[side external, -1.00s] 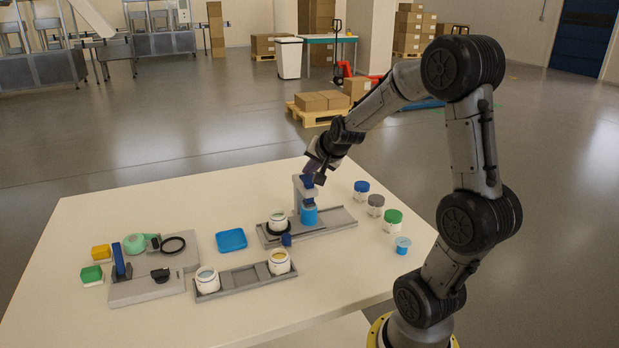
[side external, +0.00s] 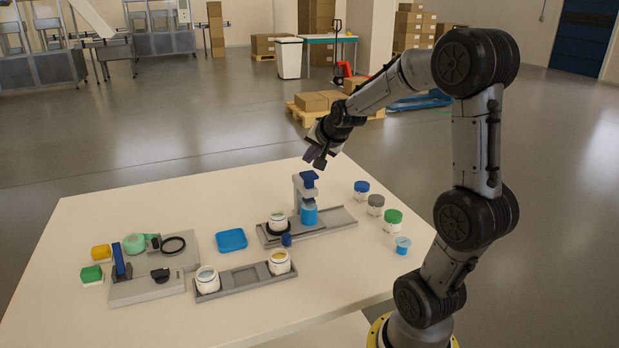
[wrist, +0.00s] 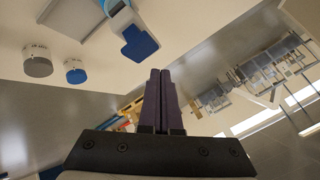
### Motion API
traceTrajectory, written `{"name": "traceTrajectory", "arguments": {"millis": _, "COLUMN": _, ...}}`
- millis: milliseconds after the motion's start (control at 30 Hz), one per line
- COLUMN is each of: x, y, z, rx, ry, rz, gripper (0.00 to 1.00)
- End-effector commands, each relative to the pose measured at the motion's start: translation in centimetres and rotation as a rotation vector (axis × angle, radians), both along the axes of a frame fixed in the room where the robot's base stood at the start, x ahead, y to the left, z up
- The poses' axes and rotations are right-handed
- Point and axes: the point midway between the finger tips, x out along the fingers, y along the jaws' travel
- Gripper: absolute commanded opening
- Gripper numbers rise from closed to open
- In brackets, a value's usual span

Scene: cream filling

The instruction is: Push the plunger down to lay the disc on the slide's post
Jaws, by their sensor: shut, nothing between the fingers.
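My gripper (side external: 316,157) is shut and empty, up in the air above the blue plunger (side external: 309,179) and apart from it. The plunger's blue top stands above a grey press frame (side external: 298,190), with a blue cylinder (side external: 309,216) below it. The frame stands on a grey slide rail (side external: 341,220). A white jar (side external: 278,220) with a dark ring at its base sits at the rail's left part, beside a small blue knob (side external: 287,240). The wrist view shows the shut fingers (wrist: 160,75) and the plunger's blue top (wrist: 139,43). I cannot make out the disc or the post.
Jars with blue (side external: 361,186), grey (side external: 376,200) and green (side external: 393,215) lids and a small blue cup (side external: 402,244) stand to the right. A blue tray (side external: 231,240) and a second rail (side external: 236,281) with two jars lie to the left. The air around my gripper is clear.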

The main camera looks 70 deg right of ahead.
Motion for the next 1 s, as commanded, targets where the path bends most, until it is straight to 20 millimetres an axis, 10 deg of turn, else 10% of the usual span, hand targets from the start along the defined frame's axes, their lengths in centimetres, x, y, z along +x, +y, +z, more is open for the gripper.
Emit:
{"name": "traceTrajectory", "arguments": {"millis": 500, "x": 0.0, "y": 0.0, "z": 4.5, "rx": -0.001, "ry": -0.001, "rz": 0.000, "gripper": 0.00}}
{"name": "traceTrajectory", "arguments": {"millis": 1000, "x": 0.0, "y": 0.0, "z": 4.8, "rx": 0.000, "ry": 0.001, "rz": -0.001, "gripper": 0.00}}
